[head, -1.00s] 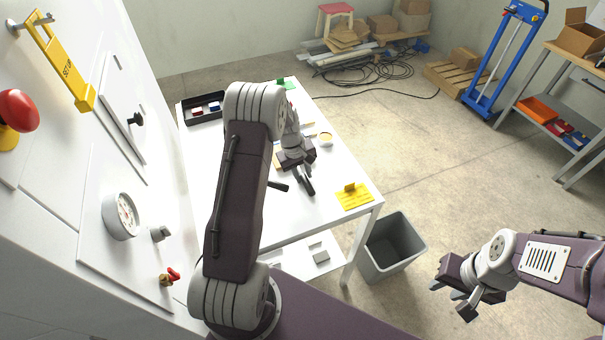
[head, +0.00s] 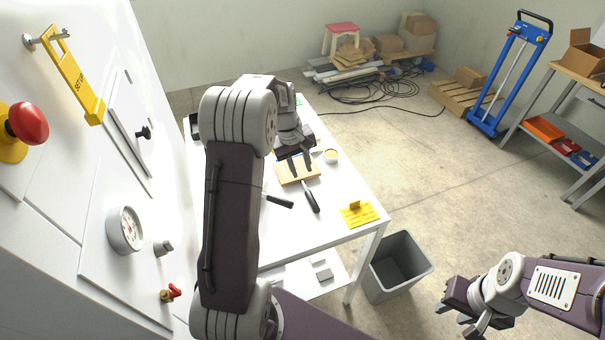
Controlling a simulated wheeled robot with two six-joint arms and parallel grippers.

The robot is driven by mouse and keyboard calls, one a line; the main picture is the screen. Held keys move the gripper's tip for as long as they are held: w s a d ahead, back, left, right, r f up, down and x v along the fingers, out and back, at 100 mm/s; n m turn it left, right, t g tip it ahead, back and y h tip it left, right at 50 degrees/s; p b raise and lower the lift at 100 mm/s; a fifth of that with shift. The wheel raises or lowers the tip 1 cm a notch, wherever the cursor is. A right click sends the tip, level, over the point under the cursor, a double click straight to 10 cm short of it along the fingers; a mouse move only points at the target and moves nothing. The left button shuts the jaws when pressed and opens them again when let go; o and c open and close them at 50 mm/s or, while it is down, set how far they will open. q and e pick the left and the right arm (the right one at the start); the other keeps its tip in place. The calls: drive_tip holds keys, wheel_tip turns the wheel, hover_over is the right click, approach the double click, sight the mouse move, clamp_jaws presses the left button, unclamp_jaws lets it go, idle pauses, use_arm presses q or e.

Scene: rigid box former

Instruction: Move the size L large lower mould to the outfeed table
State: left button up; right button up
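I cannot pick out the size L large lower mould for certain. A tan block (head: 285,176) lies on the white table (head: 345,190). My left gripper (head: 300,165) is over the tan block with its two fingers apart. I see nothing held between them, and I cannot tell whether they touch the block. My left arm hides the table's left part. Pale grey blocks (head: 321,270) lie on the table's lower shelf. My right gripper (head: 460,312) hangs over the floor at the lower right, with its fingers apart and empty. Which table is the outfeed table is not clear.
Two dark-handled tools, one of them nearer the front right (head: 312,201), lie by the tan block. A small round tub (head: 331,156) and a yellow plate (head: 360,215) are on the table. A grey bin (head: 399,266) stands beside it. A white machine panel (head: 95,225) fills the left.

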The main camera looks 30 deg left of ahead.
use_arm(q)
drive_tip(key=s+d+f+m, duration=0.1)
drive_tip(key=s+d+m, duration=0.4)
drive_tip(key=s, duration=0.4)
drive_tip(key=s+d+f+m+y, duration=0.1)
drive_tip(key=s+d+m, duration=0.3)
drive_tip(key=s, duration=0.6)
drive_tip(key=d+f, duration=0.1)
drive_tip(key=d, duration=0.1)
drive_tip(key=shift+d+f+m, duration=0.2)
drive_tip(key=shift+d+m, duration=0.15)
drive_tip(key=shift+m, duration=0.05)
